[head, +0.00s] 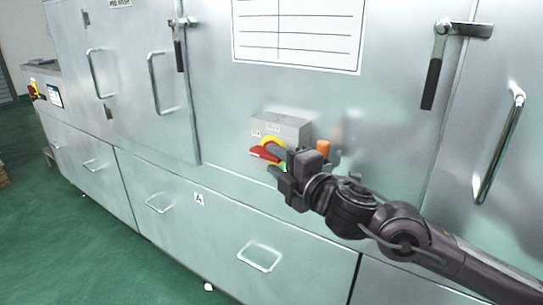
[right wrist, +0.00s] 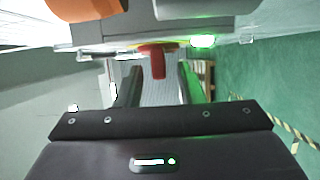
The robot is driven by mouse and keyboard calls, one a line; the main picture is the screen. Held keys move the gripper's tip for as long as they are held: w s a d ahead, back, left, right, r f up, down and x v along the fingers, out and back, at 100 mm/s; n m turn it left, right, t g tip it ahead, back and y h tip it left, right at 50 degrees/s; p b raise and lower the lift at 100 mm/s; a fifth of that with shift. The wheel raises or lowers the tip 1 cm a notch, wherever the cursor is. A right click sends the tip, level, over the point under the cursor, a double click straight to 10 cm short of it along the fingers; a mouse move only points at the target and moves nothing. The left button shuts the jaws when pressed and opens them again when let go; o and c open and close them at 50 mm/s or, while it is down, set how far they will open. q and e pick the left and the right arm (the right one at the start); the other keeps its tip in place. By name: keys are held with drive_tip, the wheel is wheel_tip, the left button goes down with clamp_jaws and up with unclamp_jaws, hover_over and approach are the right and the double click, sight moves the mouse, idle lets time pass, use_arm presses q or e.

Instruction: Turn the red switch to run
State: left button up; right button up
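The red switch (head: 264,153) is a red handle on a yellow ring (head: 274,143), on the front of a grey metal box (head: 293,128) on the machine wall. My right gripper (head: 279,163) is right at the switch and hides part of it. In the right wrist view the red switch (right wrist: 157,61) shows between the two fingertips of my right gripper (right wrist: 160,72). The fingers are apart, with a gap on each side of the handle. The box labels are too small to read. My left gripper is not in view.
An orange knob (head: 322,149) is on the box just right of my gripper. A green lit part (right wrist: 203,41) shows beside the switch in the right wrist view. Door latches (head: 432,75) and drawer handles (head: 260,257) stick out from the machine. Green floor (head: 60,240) is clear at left.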

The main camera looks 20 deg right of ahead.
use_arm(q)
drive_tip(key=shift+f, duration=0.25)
use_arm(e)
drive_tip(key=shift+x, duration=1.2)
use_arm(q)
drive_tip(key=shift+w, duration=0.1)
use_arm(e)
drive_tip(key=shift+c, duration=0.4)
clamp_jaws()
